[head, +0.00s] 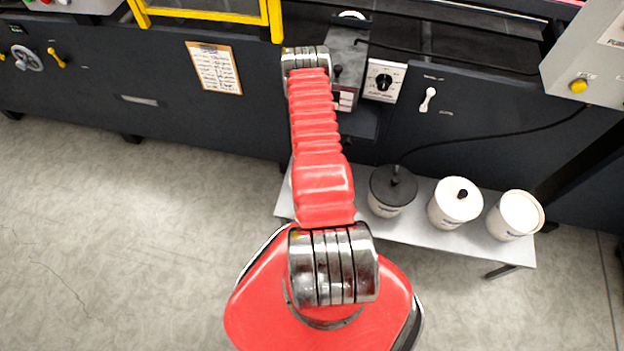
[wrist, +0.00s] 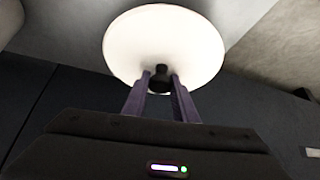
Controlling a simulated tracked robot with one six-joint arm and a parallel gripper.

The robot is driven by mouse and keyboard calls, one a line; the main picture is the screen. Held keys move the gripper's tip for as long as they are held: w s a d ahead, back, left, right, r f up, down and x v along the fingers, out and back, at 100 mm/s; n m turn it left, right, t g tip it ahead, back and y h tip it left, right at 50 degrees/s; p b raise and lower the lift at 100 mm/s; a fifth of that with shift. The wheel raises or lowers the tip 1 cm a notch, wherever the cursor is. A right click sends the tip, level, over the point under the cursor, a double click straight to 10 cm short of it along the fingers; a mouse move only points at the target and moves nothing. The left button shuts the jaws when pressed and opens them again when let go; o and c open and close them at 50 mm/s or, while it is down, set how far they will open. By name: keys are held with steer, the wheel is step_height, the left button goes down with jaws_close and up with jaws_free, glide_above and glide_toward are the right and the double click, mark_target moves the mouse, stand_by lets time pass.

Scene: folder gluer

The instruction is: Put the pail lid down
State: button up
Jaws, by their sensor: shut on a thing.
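A round white pail lid (wrist: 165,35) with a black knob (wrist: 160,76) fills the upper middle of the wrist view. My gripper (wrist: 160,88) is shut on the knob, with one finger on each side of it, and the lid's pale face is towards the camera. In the head view my red arm hides my gripper and this lid. A white pail (head: 513,217) without a visible knob on top stands at the right end of a low grey bench. Its top looks open, with pale contents.
The bench (head: 424,230) also bears a pail with a dark lid (head: 393,186) and a pail with a white, black-knobbed lid (head: 460,198). A dark machine with a control box (head: 384,81) stands behind. A cable (head: 490,131) hangs near the pails. Floor at left is clear.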

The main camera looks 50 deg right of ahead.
steer(key=shift+f, duration=0.1)
steer(key=shift+f, duration=2)
steer(key=o, duration=1.1)
steer(key=shift+c, duration=0.2)
steer(key=v, duration=1.1)
steer(key=shift+r, duration=0.1)
steer(key=shift+s+a+r, duration=0.2)
steer(key=shift+a+r, duration=0.05)
steer(key=shift+r, duration=0.1)
